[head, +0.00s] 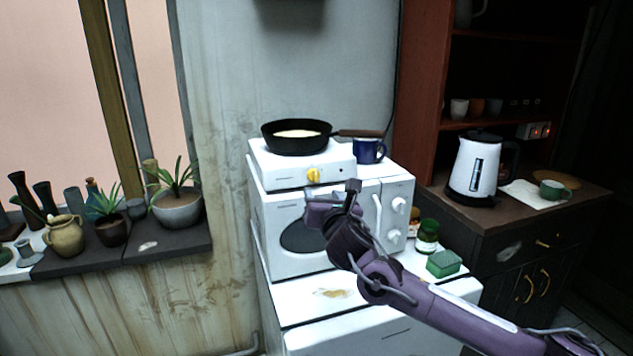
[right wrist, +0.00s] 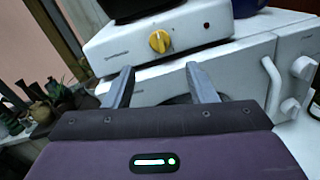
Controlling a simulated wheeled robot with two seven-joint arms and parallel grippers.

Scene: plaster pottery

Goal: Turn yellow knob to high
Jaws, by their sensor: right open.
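The yellow knob (head: 313,175) is on the front of a white hot plate (head: 270,174), which stands on a white microwave (head: 290,205). The knob also shows in the right wrist view (right wrist: 159,41), ahead of and above the fingertips. A black frying pan (head: 285,140) with pale contents sits on the hot plate, its wooden handle pointing right. My right gripper (head: 332,190) is in front of the microwave, just below and right of the knob. In the right wrist view its fingers (right wrist: 158,76) are apart, with nothing between them, and do not touch the knob. My left gripper is not in view.
A blue mug (head: 368,151) stands right of the hot plate. A green-lidded jar (head: 427,237) and a green box (head: 444,263) are beside the microwave. A white kettle (head: 474,168) stands on the dark cabinet at right. Potted plants (head: 178,207) line the windowsill at left.

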